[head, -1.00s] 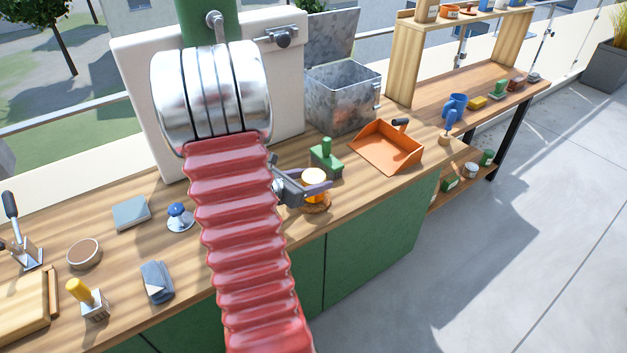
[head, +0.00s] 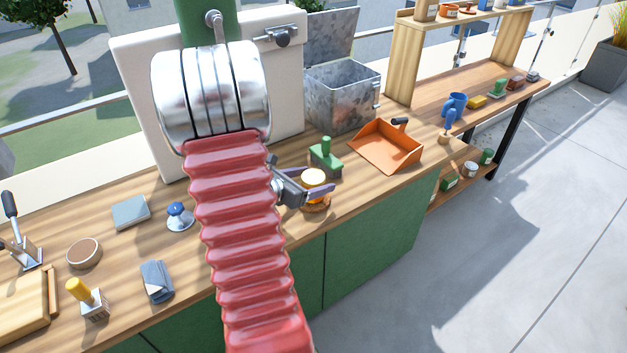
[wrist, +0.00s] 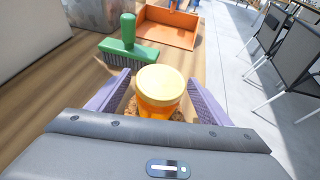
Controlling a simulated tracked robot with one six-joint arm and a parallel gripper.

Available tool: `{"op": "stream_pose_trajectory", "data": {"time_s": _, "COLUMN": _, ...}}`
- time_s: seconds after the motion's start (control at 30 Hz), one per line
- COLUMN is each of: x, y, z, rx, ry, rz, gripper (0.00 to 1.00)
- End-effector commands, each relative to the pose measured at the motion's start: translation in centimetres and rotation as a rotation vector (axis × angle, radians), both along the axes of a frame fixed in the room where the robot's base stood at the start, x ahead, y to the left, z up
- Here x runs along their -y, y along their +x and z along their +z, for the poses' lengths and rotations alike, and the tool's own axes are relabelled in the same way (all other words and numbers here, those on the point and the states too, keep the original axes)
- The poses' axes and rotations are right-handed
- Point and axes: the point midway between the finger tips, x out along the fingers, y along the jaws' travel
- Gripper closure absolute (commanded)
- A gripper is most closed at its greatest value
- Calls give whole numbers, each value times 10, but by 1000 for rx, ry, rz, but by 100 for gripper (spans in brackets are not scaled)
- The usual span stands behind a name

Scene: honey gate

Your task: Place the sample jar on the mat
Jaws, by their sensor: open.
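The sample jar (head: 314,178) is amber with a pale yellow lid and stands upright on a round brown cork-like mat (head: 318,208). In the wrist view the jar (wrist: 160,88) is between the two purple fingers, with a bit of the speckled mat (wrist: 184,115) showing beside it. My gripper (head: 312,190) is open around the jar, one finger on each side. In the wrist view, my gripper (wrist: 158,90) shows small gaps beside the jar. The jar's base is mostly hidden by the gripper.
A green brush (head: 325,158) stands just behind the jar, and an orange dustpan (head: 386,147) lies to its right. A metal bin (head: 342,96) is at the back. The counter's front edge is close to the mat. A blue-knobbed stamp (head: 180,216) is left of my arm.

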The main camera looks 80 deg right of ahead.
Motion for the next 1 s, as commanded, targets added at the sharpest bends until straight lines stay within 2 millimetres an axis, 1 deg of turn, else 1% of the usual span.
{"op": "stream_pose_trajectory", "data": {"time_s": 0.07, "x": 0, "y": 0, "z": 2, "rx": 2, "ry": -1, "rz": -1, "gripper": 28}}
{"op": "stream_pose_trajectory", "data": {"time_s": 0.27, "x": -15, "y": 10, "z": 9, "rx": 1, "ry": -1, "rz": 3, "gripper": 28}}
{"op": "stream_pose_trajectory", "data": {"time_s": 0.8, "x": -78, "y": 46, "z": 39, "rx": 1, "ry": -1, "rz": 4, "gripper": 28}}
{"op": "stream_pose_trajectory", "data": {"time_s": 1.0, "x": -93, "y": 54, "z": 46, "rx": 1, "ry": -1, "rz": 1, "gripper": 28}}
